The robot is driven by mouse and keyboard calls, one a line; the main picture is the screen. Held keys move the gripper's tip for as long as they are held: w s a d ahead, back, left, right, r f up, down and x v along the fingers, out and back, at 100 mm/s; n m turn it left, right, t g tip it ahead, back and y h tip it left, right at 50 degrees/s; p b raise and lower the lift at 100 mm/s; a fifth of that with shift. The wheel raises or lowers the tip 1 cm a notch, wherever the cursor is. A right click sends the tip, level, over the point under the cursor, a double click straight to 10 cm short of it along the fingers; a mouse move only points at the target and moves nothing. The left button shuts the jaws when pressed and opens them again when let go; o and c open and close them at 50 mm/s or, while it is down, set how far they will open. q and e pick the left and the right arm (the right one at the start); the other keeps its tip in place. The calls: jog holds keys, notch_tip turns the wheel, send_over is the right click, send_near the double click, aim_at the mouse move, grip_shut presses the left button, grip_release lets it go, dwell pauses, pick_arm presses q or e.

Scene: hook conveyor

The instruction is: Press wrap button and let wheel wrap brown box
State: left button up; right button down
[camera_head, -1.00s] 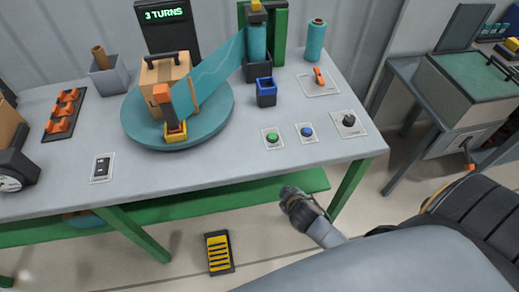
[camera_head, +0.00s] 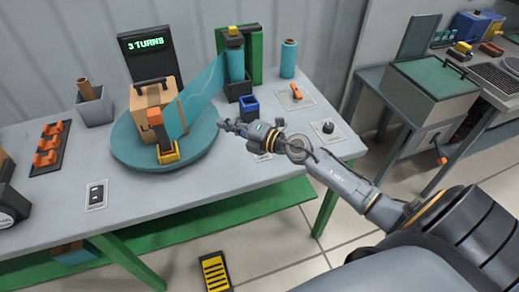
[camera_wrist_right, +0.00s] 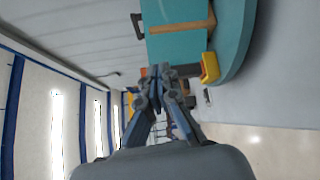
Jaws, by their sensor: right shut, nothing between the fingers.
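The brown box (camera_head: 143,99) with a dark handle stands on the round teal wheel (camera_head: 125,150). Teal film (camera_head: 197,92) runs from a roll on a post (camera_head: 236,65) to an orange clamp (camera_head: 158,127) at the wheel's front. My right gripper (camera_head: 226,124) is shut and empty above the table, by the wheel's right edge. In the right wrist view the gripper (camera_wrist_right: 158,72) shows shut in front of the wheel (camera_wrist_right: 238,35). The green and blue buttons are hidden behind my right arm. My left gripper is out of view.
A dark knob (camera_head: 328,127), an orange switch (camera_head: 296,92) and a blue cup (camera_head: 249,105) are on the table's right. A rocker switch (camera_head: 96,195) is at the front left. A yellow-striped pedal (camera_head: 215,272) is on the floor.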

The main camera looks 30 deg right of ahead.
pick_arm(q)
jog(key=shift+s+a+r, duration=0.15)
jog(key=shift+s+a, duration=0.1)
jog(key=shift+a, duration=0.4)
pick_arm(e)
jog(key=d+f+n+g+h, duration=0.2)
jog(key=d+n+g, duration=0.1)
jog(key=d, duration=0.3)
jog(key=d+f+n+g+h, duration=0.2)
jog(key=d+f+g, duration=0.1)
jog(key=d, duration=0.3)
jog(key=shift+d+f+n+g, duration=0.25)
jog(key=shift+n+g, duration=0.15)
jog(key=shift+w+f, duration=0.1)
notch_tip(320, 180, down, 7)
jog(key=b, duration=0.5)
jog(key=shift+b, duration=0.35)
pick_arm(q)
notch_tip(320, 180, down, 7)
jog(key=b, duration=0.1)
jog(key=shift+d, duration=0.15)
pick_arm(e)
jog(key=shift+f, duration=0.8)
jog(key=shift+f, duration=0.4)
